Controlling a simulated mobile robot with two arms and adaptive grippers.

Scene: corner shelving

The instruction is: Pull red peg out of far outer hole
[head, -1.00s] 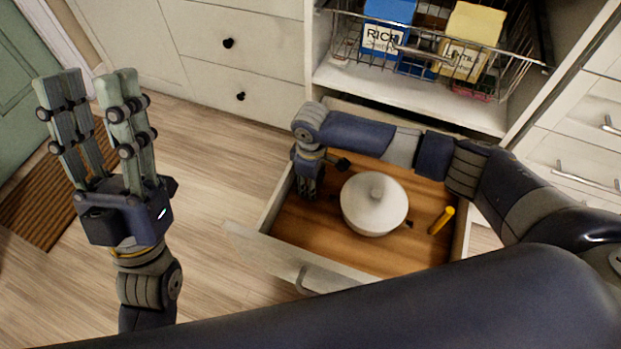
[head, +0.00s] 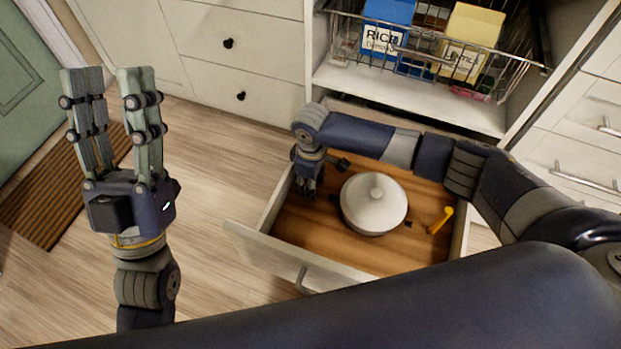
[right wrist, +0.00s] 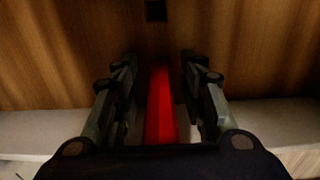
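The red peg (right wrist: 161,108) shows in the right wrist view, lengthwise between the two fingers of my right gripper (right wrist: 158,62). A narrow gap shows on each side of the peg, so the fingers stand open around it. In the head view my right gripper (head: 307,188) points down into the open drawer (head: 345,248) at its left side, and hides the red peg there. A small dark square hole (right wrist: 156,10) shows in the wood at the top of the wrist view. My left gripper (head: 116,122) is open and empty, fingers up, left of the drawer.
A white lidded pot (head: 374,204) stands in the drawer, close to my right gripper. A yellow peg-like piece (head: 439,220) is at the drawer's right. A wire basket (head: 345,50) with boxes is on the shelf above. Free floor lies left of the drawer.

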